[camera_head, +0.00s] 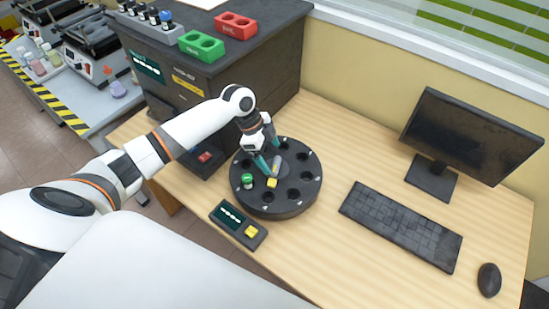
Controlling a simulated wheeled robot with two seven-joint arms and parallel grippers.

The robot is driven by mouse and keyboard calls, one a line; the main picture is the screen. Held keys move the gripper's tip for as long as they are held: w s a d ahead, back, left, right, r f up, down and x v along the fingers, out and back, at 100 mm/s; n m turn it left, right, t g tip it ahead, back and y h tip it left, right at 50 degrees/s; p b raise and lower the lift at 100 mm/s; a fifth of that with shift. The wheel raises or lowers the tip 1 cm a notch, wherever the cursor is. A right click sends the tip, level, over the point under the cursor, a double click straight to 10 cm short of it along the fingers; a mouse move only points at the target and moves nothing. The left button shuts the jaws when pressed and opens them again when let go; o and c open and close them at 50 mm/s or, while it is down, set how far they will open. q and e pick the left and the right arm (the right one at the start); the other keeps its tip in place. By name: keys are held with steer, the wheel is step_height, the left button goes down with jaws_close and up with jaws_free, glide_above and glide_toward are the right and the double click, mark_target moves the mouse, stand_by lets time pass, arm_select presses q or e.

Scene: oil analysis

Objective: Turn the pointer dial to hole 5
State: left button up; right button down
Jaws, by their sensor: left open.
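A round black dial base (290,207) with several holes around its rim stands on the wooden desk. A grey pointer (277,165) with a yellow tip (271,183) sits at its middle, the tip toward the front left. A green-capped vial (248,180) stands in a hole at the left of the dial. My left gripper (268,165) is low over the dial's middle with its teal fingers at the pointer, open. Whether the fingers touch the pointer is too small to tell. The hole numbers are not readable. My right gripper is out of view.
A small control box (238,224) with a yellow button is in front of the dial. A keyboard (402,225), mouse (489,279) and monitor (470,133) are to the right. A black machine (225,75) stands behind left, with green (201,46) and red (236,26) racks on top.

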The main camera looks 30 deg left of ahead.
mark_target(275, 164)
arm_select(q)
steer(key=x, duration=0.2)
steer(key=shift+d+f, duration=0.2)
steer(key=shift+f, duration=0.05)
steer(key=shift+d+f, duration=0.1)
steer(key=shift+f, duration=0.2)
steer(key=shift+d+f, duration=0.1)
steer(key=shift+f, duration=0.2)
steer(key=c, duration=1)
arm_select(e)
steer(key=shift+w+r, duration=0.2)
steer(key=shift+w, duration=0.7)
